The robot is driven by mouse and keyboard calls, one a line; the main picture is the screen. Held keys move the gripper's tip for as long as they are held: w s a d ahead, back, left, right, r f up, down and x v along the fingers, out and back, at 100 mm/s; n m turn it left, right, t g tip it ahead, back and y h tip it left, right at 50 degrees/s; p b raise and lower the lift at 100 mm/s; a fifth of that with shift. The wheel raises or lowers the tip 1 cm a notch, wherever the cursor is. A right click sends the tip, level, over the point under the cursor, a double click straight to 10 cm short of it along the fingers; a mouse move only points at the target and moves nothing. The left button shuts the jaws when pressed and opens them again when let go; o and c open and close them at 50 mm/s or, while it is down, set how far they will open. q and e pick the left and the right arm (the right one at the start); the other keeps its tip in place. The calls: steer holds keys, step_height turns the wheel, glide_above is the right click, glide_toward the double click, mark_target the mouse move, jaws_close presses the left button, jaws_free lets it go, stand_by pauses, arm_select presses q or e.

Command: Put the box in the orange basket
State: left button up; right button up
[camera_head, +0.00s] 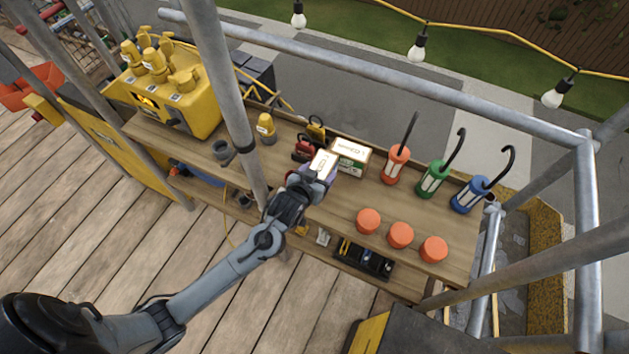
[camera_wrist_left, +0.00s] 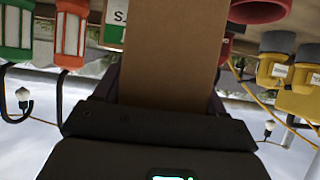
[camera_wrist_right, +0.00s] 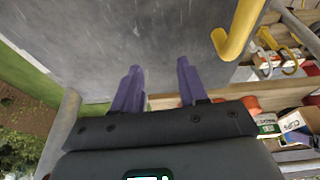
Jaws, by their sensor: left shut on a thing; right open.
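My left gripper (camera_head: 313,178) is shut on a small cardboard box (camera_head: 323,163) with a white label, over the wooden shelf. In the left wrist view the box's plain brown side (camera_wrist_left: 175,50) fills the space between the purple fingers; whether it still touches the shelf I cannot tell. An orange-red basket-like container (camera_head: 30,86) is at the far left of the head view, partly cut off, its inside not clear. My right gripper (camera_wrist_right: 160,85) is open and empty in the right wrist view, its fingers against a grey ground background; it is not in the head view.
A green-and-white box (camera_head: 350,156) stands right beside the held box. Lanterns (camera_head: 433,178), orange round pieces (camera_head: 400,235) and a yellow machine (camera_head: 180,100) share the shelf. A metal post (camera_head: 232,100) rises close behind my left arm. The plank floor (camera_head: 130,230) is largely clear.

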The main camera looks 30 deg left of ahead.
arm_select(q)
steer(key=shift+a+f, duration=0.35)
steer(key=shift+a, duration=0.2)
steer(key=shift+f+b, duration=0.4)
steer(key=shift+f, duration=1.5)
arm_select(e)
steer(key=shift+f, duration=0.45)
arm_select(q)
steer(key=shift+f, duration=0.15)
arm_select(e)
steer(key=shift+d, duration=0.1)
arm_select(q)
steer(key=o, duration=1.7)
steer(key=shift+f, duration=0.1)
